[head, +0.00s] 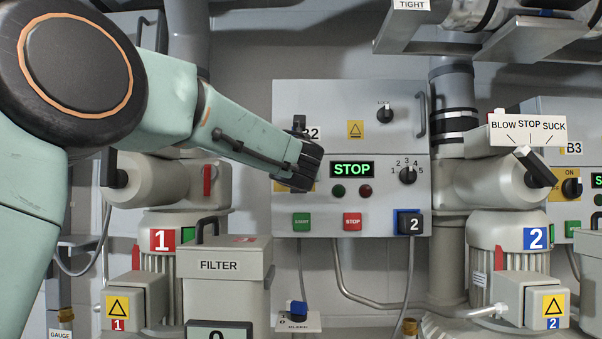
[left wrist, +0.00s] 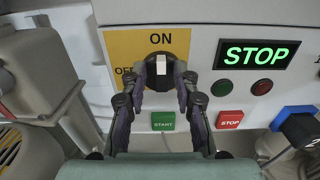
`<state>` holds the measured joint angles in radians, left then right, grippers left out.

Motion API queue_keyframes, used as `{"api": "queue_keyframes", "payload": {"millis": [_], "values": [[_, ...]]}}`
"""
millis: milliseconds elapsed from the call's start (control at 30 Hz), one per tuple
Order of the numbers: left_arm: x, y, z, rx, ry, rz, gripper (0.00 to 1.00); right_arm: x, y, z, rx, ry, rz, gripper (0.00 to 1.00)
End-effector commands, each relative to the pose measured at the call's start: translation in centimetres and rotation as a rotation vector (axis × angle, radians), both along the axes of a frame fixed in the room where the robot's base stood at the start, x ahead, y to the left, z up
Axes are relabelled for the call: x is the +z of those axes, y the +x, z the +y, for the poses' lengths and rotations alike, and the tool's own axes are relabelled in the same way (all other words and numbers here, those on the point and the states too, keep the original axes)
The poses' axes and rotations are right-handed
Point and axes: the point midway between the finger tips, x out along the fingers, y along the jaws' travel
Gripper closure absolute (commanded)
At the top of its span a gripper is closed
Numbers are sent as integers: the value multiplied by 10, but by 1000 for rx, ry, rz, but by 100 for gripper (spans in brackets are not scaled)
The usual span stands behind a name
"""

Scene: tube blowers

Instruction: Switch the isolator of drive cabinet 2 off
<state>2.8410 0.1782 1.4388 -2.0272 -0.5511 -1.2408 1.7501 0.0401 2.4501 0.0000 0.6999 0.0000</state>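Drive cabinet 2 (head: 300,95) is a grey box on the wall, marked B2, with a lit green STOP display (head: 352,169). Its isolator is a dark round knob (left wrist: 162,84) with a white bar on a yellow plate (left wrist: 122,48). The white bar stands upright, towards ON; OFF is at the left. In the head view my left gripper (head: 310,165) covers the knob. In the left wrist view my left gripper (left wrist: 162,88) has its fingers spread, one on each side of the knob. I cannot tell whether they touch it. My right gripper is not in view.
Below the display are a green START button (head: 302,222), a red STOP button (head: 352,221) and a blue-backed plug marked 2 (head: 410,223). A filter box (head: 225,290) stands in front at lower left. A blower lever (head: 535,166) is at the right, before cabinet B3 (head: 560,115).

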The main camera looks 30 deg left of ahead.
Motion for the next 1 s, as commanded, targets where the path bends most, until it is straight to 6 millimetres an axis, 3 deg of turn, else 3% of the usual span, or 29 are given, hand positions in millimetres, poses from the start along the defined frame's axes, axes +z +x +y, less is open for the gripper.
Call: {"api": "queue_keyframes", "payload": {"millis": [300, 667, 1000], "values": [[0, 2, 0, 0, -1, -1, 100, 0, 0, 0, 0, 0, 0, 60], [1, 2, 0, 0, -7, -7, 100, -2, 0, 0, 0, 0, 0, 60], [-2, 1, 1, 0, -141, -93, 100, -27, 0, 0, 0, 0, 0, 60]]}}
